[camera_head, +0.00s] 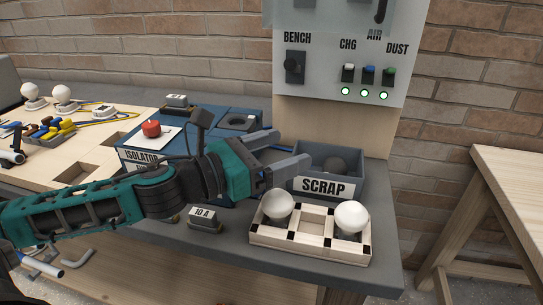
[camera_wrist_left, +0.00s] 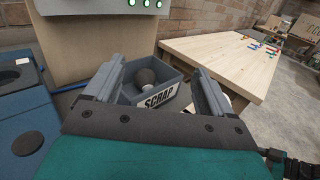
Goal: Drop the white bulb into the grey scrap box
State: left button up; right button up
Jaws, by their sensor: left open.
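The grey scrap box (camera_head: 352,185), labelled SCRAP, stands at the right end of the bench. It also shows in the left wrist view (camera_wrist_left: 178,75). A dark round bulb (camera_head: 335,165) lies inside; in the wrist view the dark bulb (camera_wrist_left: 145,77) has a pale base. Two white bulbs, a left one (camera_head: 278,206) and a right one (camera_head: 351,216), sit in the end compartments of a wooden tray (camera_head: 305,243) in front of the box. My left gripper (camera_head: 292,149) is open and empty, with its fingers pointing at the box from the left. My right gripper is not in view.
A blue isolator box (camera_head: 133,163) with a red knob (camera_head: 151,128) stands behind my left arm. A 10 A block (camera_head: 204,218) sits left of the tray. A switch panel (camera_head: 345,60) rises behind the scrap box. More white bulbs (camera_head: 61,93) stand at the far left.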

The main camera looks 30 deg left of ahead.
pick_arm(q)
jog(key=shift+s+a, duration=0.3)
jog(key=shift+s, duration=0.35)
dwell(0.4)
